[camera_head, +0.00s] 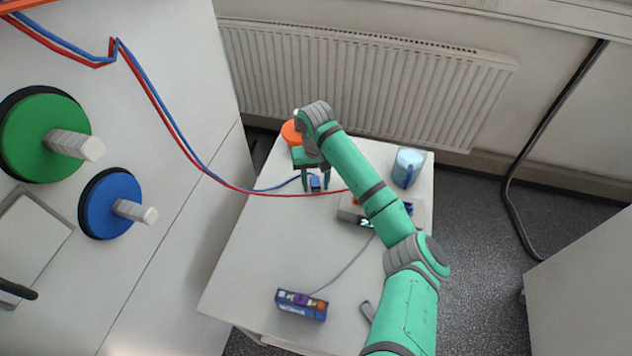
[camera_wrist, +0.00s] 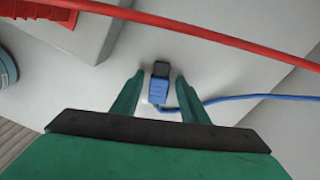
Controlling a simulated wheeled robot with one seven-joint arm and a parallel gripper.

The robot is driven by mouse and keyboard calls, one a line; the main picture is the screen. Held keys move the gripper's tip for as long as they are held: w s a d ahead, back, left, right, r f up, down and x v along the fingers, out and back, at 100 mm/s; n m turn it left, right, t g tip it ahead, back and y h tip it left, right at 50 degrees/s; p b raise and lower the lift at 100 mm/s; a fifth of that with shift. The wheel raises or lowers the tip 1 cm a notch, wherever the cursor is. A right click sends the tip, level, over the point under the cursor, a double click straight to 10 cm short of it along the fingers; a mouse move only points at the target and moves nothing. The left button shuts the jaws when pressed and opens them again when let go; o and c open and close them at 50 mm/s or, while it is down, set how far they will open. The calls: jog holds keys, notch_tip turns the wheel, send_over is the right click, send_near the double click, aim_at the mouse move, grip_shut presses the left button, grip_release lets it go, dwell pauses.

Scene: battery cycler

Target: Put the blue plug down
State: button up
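The blue plug (camera_head: 315,184), with a dark tip, is at the white table's far part in the head view. In the wrist view the blue plug (camera_wrist: 160,91) appears to lie on the table, its blue cable running off to the right. My gripper (camera_head: 315,187) is low over the table around the plug. In the wrist view the fingers of my gripper (camera_wrist: 159,77) stand either side of the plug, with a visible gap on each side. The gripper is open.
A red cable (camera_wrist: 200,30) crosses above the plug in the wrist view. A grey box (camera_head: 350,206) and a light blue mug (camera_head: 407,167) stand to the right. An orange object (camera_head: 291,132) is behind. A small multicoloured block (camera_head: 302,304) lies at the front; the table's left front is clear.

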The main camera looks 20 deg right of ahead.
aim_at(316, 184)
jog(key=shift+r, duration=0.1)
notch_tip(316, 184, up, 12)
dwell(0.8)
dwell(0.5)
